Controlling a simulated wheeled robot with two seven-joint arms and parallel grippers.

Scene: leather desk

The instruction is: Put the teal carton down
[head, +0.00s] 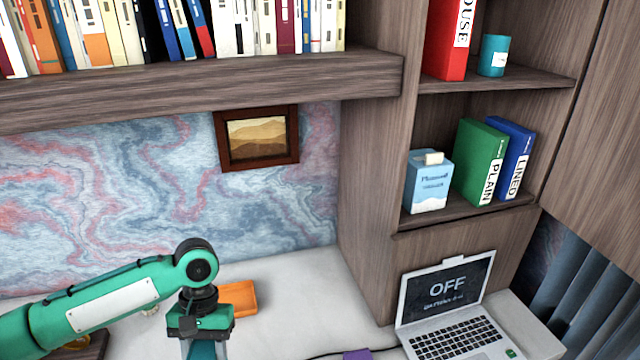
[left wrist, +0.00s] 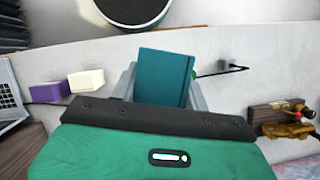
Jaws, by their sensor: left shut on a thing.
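The teal carton (left wrist: 163,75) is between the grey fingers of my left gripper (left wrist: 162,84) in the left wrist view. The fingers are shut on its two sides. In the head view my left gripper (head: 204,347) is at the bottom edge, pointing down over the white desk, and only a bit of the carton (head: 203,351) shows between the fingers. Its lower end is out of frame there, so I cannot tell whether it touches the desk. My right gripper is in neither view.
An orange tray (head: 237,297) lies just behind my left gripper. An open laptop (head: 455,335) stands at the right. A purple box (left wrist: 47,92) and a white box (left wrist: 86,81) lie left of the carton in the left wrist view. A wooden box (left wrist: 268,113) is at the right.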

